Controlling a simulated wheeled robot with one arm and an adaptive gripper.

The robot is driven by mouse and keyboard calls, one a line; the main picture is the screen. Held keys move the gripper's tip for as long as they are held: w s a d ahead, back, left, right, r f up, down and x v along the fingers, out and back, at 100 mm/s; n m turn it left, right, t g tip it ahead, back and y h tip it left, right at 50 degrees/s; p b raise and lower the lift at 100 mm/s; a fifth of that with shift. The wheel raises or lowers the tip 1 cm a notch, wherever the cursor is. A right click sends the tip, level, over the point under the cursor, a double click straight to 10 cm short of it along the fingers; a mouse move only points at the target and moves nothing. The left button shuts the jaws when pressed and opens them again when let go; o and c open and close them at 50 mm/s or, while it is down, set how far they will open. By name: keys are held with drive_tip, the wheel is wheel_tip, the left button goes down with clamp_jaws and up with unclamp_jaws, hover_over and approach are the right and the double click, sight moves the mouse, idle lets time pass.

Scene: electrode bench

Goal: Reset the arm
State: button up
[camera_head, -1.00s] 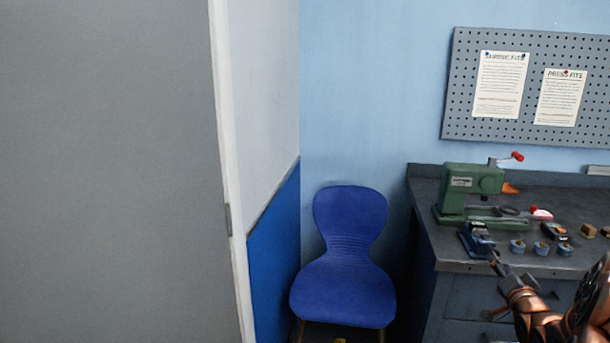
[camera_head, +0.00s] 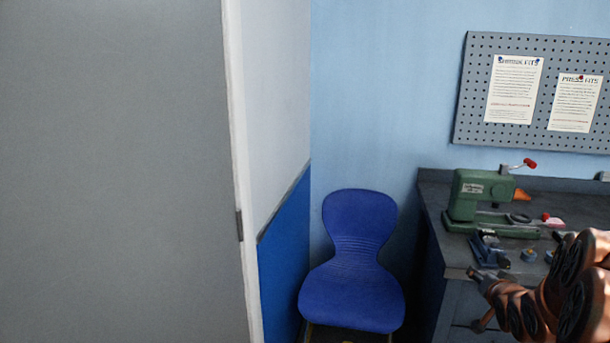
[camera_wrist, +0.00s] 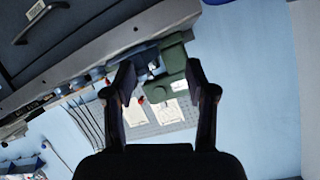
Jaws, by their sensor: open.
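My copper-coloured arm shows at the lower right of the head view, in front of the bench. My gripper (camera_head: 478,274) is at its far end, pointing left, small and partly hidden there. In the wrist view my gripper (camera_wrist: 160,84) is open, with its two dark fingers apart and nothing between them but the background. The green press (camera_head: 480,200) with a red-knobbed lever stands on the bench beyond the arm. The press also shows between and beyond the fingers in the wrist view (camera_wrist: 174,58), which is tilted.
The dark bench (camera_head: 432,196) holds a small blue vise (camera_head: 487,250) and small blue round pieces (camera_head: 529,255). A pegboard (camera_head: 475,90) with two sheets hangs above. A blue chair (camera_head: 355,265) stands left of the bench. A grey door (camera_head: 115,170) fills the left side.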

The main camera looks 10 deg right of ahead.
drive_tip(key=s+a+r+n+g+y+p, duration=0.15)
drive_tip(key=s+a+g, duration=0.25)
drive_tip(key=s+a, duration=0.45)
drive_tip(key=s+a+r+n+g+y+p, duration=0.1)
drive_tip(key=s+a+n+g+p, duration=0.25)
drive_tip(key=a, duration=0.85)
drive_tip(key=s+a+r+n+g, duration=0.1)
drive_tip(key=s+a+g, duration=0.1)
drive_tip(key=s+a, duration=0.3)
drive_tip(key=s+a+r+n+g+y, duration=0.1)
drive_tip(key=s+a, duration=0.3)
drive_tip(key=s, duration=0.8)
drive_tip(key=s+a+r+n+g+y+p, duration=0.1)
drive_tip(key=s+a+g, duration=0.3)
drive_tip(key=s, duration=0.4)
drive_tip(key=shift+s+a+r+n, duration=0.2)
drive_tip(key=shift+a+r+n, duration=0.2)
drive_tip(key=shift+a+r, duration=0.35)
